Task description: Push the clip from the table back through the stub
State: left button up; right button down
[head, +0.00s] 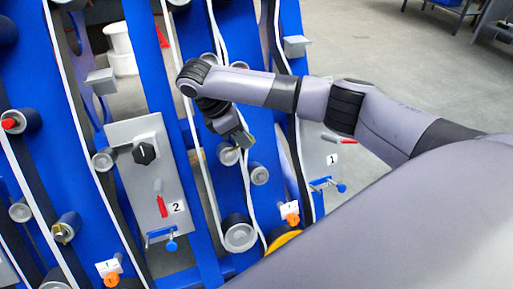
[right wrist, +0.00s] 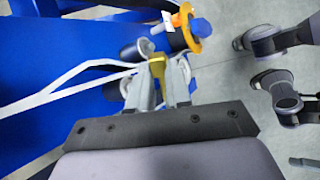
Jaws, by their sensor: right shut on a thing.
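My right gripper (head: 240,141) reaches down over the blue chassis beside a grey stub (head: 228,155). In the right wrist view its two fingers (right wrist: 158,84) are shut on a small brass-yellow clip (right wrist: 157,68) held at the fingertips. The grey end of a stub (right wrist: 147,48) shows just beyond the clip. The clip is close to the stub, but I cannot tell whether it touches or is in the stub's hole. In the head view the clip is mostly hidden by the fingers. My left gripper is not in view.
White belts run along the blue beams around several rollers, including one below the gripper (head: 240,234). A grey plate marked 2 (head: 138,165) is to the left. Another stub with a brass piece (head: 63,229) sits lower left. An orange ring (right wrist: 187,27) is near the fingers.

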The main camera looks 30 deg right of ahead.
pick_arm(q)
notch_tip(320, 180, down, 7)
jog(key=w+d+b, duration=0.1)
jog(key=b, duration=0.9)
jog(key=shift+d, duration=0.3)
pick_arm(e)
jog(key=w+d+f+n+t+y, duration=0.1)
jog(key=d+f+n+t, duration=0.3)
jog(key=n, duration=0.5)
jog(key=w+d+f+n+t+y, duration=0.1)
jog(key=w+d+f+n+t, duration=0.3)
jog(key=f+n+t, duration=0.3)
jog(key=shift+w+n+t, duration=0.2)
jog(key=shift+n+t, duration=0.9)
jog(key=shift+n, duration=0.5)
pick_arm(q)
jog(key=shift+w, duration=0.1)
pick_arm(e)
jog(key=shift+f, duration=0.1)
